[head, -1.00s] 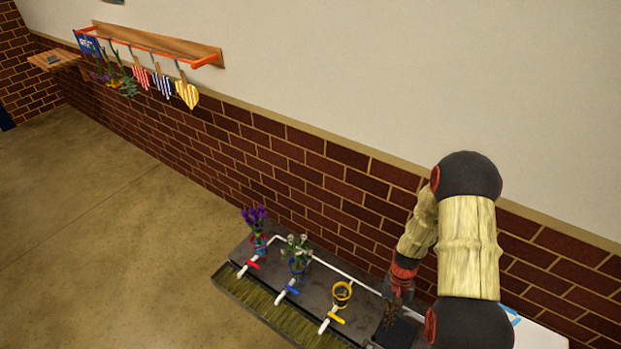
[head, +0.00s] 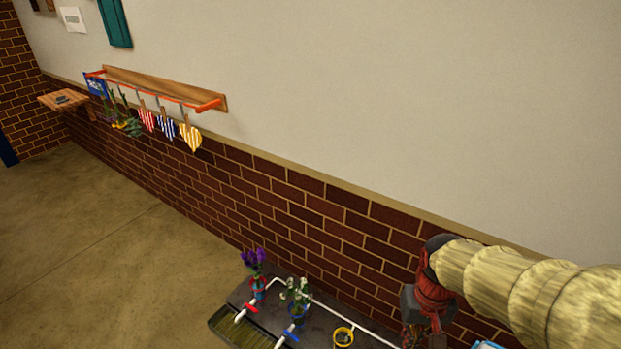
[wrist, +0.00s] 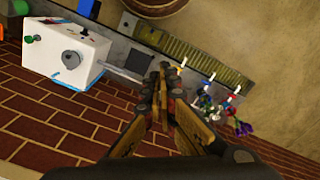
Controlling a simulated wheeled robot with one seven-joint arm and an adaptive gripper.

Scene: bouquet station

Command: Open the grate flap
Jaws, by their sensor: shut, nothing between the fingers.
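A slatted metal grate strip runs along the front of the dark counter (head: 318,322); its left end (head: 240,334) shows in the head view. More of the grate strip (wrist: 185,48) shows in the wrist view. I cannot make out clearly which part is the flap. My gripper (wrist: 164,72) is shut and empty in the wrist view, pointing toward the counter and apparently above it. In the head view, my gripper is low at the right and partly cut off by the bottom edge.
Red (head: 251,309) and blue (head: 291,336) tap handles stand along the counter. Purple flowers (head: 253,259), white flowers (head: 296,288) and a yellow-rimmed pot (head: 343,337) stand behind. A white box with a knob (wrist: 90,68) stands left in the wrist view. A brick wall backs the counter.

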